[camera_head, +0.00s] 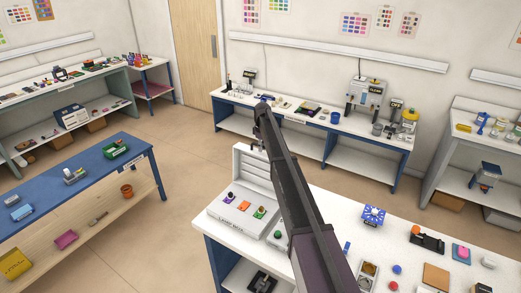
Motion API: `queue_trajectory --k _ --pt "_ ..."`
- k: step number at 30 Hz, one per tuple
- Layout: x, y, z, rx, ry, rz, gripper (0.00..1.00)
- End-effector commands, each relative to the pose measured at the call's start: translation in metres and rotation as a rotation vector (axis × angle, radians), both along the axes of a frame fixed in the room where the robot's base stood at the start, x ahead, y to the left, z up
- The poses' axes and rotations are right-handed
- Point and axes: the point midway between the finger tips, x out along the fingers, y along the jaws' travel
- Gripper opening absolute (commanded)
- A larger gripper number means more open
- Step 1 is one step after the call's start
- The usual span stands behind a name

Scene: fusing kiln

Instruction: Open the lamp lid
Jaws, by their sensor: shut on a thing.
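The lamp box (236,217) is a pale, low case on the near white bench, with coloured controls on its top. The lamp lid (247,172) is a white ribbed panel standing raised at the back of the box. My dark arm crosses in front of the lid's right part and hides it. My gripper (257,145) is small and dark at the lid's top edge and looks shut on it. The exact contact between fingers and lid is partly hidden by my arm.
The near bench (328,198) also carries a blue patterned tile (373,215), a brown square block (436,278) and several small items at right. A blue table (70,185) stands at left across open floor. A long white bench (345,128) runs along the back wall.

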Motion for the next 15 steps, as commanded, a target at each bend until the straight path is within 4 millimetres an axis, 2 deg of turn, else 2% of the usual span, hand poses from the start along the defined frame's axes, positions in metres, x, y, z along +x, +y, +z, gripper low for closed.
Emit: queue_trajectory --k 8,9,12,15 --pt "0.0008 -0.0001 0.0005 0.000 -0.002 0.001 0.00" --pt "0.0009 0.0002 0.0005 0.000 -0.002 0.001 0.27" --pt "0.0008 0.0006 0.0005 0.000 -0.003 0.001 0.54" --pt "0.0008 0.0011 0.0005 0.001 -0.002 0.001 0.54"
